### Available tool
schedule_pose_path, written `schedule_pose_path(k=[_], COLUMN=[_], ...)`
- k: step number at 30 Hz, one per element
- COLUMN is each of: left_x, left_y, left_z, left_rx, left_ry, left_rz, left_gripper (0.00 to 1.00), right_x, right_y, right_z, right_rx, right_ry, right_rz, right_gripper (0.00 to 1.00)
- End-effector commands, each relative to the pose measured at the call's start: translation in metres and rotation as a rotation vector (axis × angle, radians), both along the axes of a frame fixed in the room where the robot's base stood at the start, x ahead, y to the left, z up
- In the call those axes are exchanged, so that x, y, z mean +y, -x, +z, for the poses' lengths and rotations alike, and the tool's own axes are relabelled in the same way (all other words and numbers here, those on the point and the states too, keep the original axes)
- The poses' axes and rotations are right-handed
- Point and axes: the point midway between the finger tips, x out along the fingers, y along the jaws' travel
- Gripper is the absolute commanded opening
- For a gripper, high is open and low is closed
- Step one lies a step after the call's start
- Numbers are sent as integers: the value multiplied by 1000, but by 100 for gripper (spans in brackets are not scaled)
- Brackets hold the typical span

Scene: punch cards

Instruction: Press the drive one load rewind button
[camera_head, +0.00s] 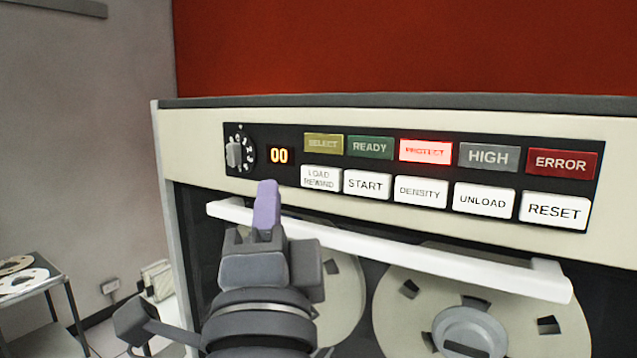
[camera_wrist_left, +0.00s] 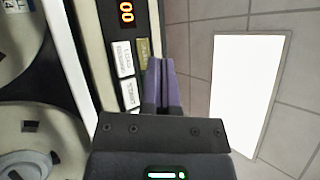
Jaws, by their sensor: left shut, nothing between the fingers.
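The white load rewind button (camera_head: 320,178) sits at the left end of the lower button row on the tape drive's black panel (camera_head: 290,172). My left gripper (camera_head: 267,190) is shut and empty, its purple fingertips pointing up just left of and below the button. In the head view the fingers do not cover the button. In the left wrist view the closed fingers (camera_wrist_left: 161,72) lie to the right of the load rewind button (camera_wrist_left: 122,57), over the select light's edge. Contact with the panel cannot be told. My right gripper is not in view.
The start button (camera_head: 367,184) is right of load rewind, followed by density, unload and reset (camera_head: 555,210). A number display (camera_head: 279,156) and a dial (camera_head: 238,152) are to the left. A white handle bar (camera_head: 400,245) juts out below the panel, close to my gripper.

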Motion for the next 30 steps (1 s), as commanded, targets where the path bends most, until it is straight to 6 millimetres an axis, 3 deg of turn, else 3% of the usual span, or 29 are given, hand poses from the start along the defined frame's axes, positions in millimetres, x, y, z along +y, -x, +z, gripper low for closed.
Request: schedule_pose_path(k=[12, 30], left_x=[-30, -33], left_y=[-41, -45], left_z=[0, 0], left_rx=[0, 0], left_ry=[1, 0], left_rz=[-1, -1], left_gripper=[0, 0], right_x=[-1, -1], right_y=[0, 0], right_z=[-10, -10], right_rx=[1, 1], right_ry=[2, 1], right_rz=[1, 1], right_gripper=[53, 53])
